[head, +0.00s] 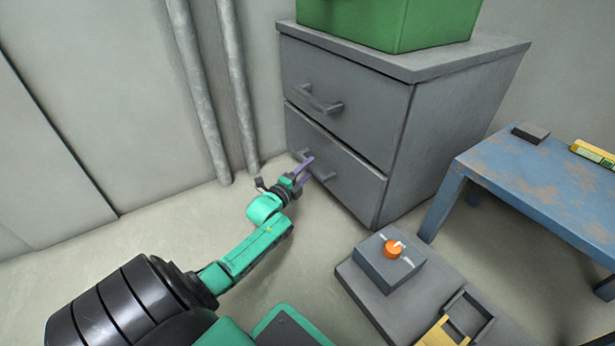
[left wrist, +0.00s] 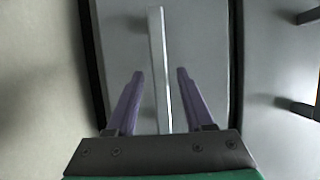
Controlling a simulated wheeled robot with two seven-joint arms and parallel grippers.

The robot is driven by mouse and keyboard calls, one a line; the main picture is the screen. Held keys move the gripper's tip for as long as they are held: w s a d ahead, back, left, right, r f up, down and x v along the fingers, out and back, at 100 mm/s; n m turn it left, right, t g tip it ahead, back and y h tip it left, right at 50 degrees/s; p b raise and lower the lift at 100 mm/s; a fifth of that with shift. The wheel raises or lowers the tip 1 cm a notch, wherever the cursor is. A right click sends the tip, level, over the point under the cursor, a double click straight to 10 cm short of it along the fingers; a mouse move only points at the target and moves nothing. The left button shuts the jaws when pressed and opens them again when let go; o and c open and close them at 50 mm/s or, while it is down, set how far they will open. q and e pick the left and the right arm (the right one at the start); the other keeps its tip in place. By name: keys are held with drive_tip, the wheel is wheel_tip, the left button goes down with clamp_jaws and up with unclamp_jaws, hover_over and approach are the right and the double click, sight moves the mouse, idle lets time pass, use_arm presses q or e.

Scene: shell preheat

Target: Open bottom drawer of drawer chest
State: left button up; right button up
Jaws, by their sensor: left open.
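The grey drawer chest (head: 440,140) stands against the back wall with two drawers, both flush with its front. The bottom drawer (head: 345,185) has a grey bar handle (head: 322,174), which also shows in the left wrist view as a pale upright bar (left wrist: 159,70). My left gripper (head: 306,170) is at this handle. In the left wrist view its two purple fingers (left wrist: 158,90) are open, one on each side of the bar, with gaps between. The top drawer handle (head: 320,104) is free. My right gripper is not in view.
A green box (head: 400,25) sits on the chest. A blue worn table (head: 540,190) stands to the right. A grey box with an orange knob (head: 393,249) is on a low grey platform at the front right. Two pipes (head: 215,90) run up the wall left of the chest.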

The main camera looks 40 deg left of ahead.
use_arm(q)
clamp_jaws()
idle(1.4)
